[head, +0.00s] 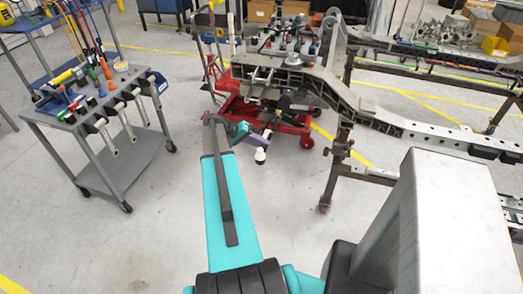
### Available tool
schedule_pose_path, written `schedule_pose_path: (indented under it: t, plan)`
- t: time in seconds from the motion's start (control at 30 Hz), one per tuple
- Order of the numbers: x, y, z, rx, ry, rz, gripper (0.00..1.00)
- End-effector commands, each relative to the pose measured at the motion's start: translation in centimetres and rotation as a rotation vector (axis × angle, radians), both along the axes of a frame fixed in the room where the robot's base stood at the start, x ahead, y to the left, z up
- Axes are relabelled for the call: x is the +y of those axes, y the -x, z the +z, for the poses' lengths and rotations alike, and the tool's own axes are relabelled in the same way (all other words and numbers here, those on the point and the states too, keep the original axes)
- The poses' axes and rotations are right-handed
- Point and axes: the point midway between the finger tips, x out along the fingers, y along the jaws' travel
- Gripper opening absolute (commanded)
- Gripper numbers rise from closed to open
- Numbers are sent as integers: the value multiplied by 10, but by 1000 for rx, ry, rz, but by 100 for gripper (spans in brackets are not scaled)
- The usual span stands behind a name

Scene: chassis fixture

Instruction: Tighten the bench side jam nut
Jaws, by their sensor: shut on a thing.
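The bench (336,160) carries a long grey chassis frame (375,112), with its near end at the upper middle of the head view. The bench side jam nut is too small to make out among the fittings there. My teal arm reaches forward from the bottom of the view. My gripper (266,134) is small and partly hidden at the arm's far end, low in front of the chassis end. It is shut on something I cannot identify. I cannot tell whether it touches the chassis.
A grey tool cart (110,170) with screwdrivers and hanging tools stands at the left. A red wheeled jack (290,128) sits under the chassis end. Cardboard boxes (262,10) are at the back. Open floor lies between the cart and the bench.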

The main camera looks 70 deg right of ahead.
Motion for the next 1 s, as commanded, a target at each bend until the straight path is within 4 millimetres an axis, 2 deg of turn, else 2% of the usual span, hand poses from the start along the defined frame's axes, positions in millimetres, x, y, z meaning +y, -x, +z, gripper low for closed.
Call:
schedule_pose_path:
  t: [0.03,0.6,1.0]
  plan:
    - [-5,-3,-7,46,9,7,0]
    - [-4,-6,-16,554,34,7,0]
    - [-3,-5,-15,711,43,6,0]
